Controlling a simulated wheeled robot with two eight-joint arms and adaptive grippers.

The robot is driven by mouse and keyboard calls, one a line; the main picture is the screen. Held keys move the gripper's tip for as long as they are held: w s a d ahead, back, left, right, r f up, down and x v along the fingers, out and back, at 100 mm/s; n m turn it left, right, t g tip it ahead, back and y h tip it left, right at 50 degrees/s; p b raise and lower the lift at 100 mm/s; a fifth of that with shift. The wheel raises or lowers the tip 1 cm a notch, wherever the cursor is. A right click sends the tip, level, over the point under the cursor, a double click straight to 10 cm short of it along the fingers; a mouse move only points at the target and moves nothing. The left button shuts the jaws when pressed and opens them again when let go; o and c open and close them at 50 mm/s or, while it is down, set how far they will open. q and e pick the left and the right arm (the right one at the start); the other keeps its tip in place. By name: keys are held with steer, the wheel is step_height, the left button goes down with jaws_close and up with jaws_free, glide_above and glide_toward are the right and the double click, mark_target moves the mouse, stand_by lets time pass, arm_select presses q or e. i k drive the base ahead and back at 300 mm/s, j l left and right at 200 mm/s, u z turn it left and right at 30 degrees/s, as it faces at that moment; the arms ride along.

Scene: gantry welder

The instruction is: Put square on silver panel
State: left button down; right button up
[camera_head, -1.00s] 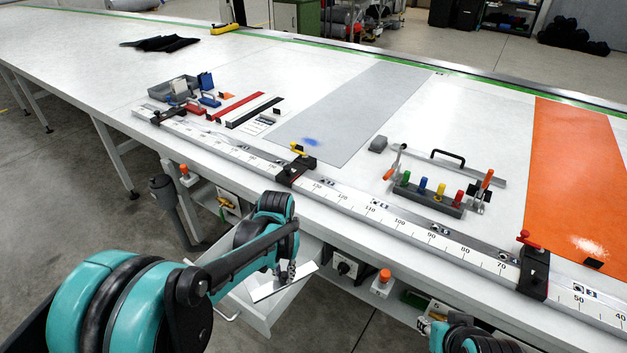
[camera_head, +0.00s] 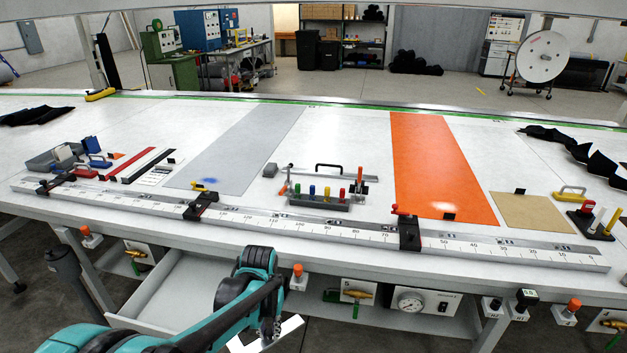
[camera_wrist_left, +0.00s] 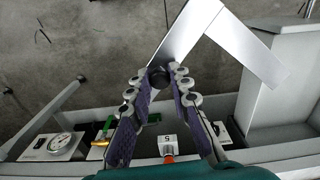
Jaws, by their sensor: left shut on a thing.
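The square is an L-shaped, flat silver metal piece (camera_head: 290,328) at the bottom of the head view. It also shows large in the left wrist view (camera_wrist_left: 190,32), with one leg running to the fingertips and the other to the lower right. My left gripper (camera_head: 268,328) is shut on the end of one leg, in front of the bench and below its top. The fingertips show in the left wrist view (camera_wrist_left: 159,76). The silver panel (camera_head: 245,145) is a long grey sheet flat on the bench, with a blue smudge near its front. My right gripper is out of view.
An open drawer (camera_head: 175,290) juts out left of my left gripper. A ruler rail (camera_head: 280,222) with black clamps runs along the bench front. A tool rack (camera_head: 320,200) stands right of the panel. An orange panel (camera_head: 435,165) lies farther right. Most of the silver panel is bare.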

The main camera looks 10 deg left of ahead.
mark_target(225, 163)
steer(key=j+z, duration=0.9)
steer(key=k+j+z, duration=0.15)
steer(key=z, duration=0.35)
steer(key=k+j, duration=0.15)
steer(key=j, duration=0.25)
steer(key=k+j, duration=0.2)
steer(key=j, duration=0.15)
steer(key=k+j, duration=0.15)
steer(key=j, duration=0.25)
steer(key=k+j, duration=0.15)
steer(key=j, duration=0.25)
steer(key=k+j, duration=0.15)
steer(key=j, duration=0.2)
steer(key=k+j, duration=0.2)
steer(key=j, duration=0.2)
steer(key=k+j, duration=0.15)
steer(key=j, duration=0.25)
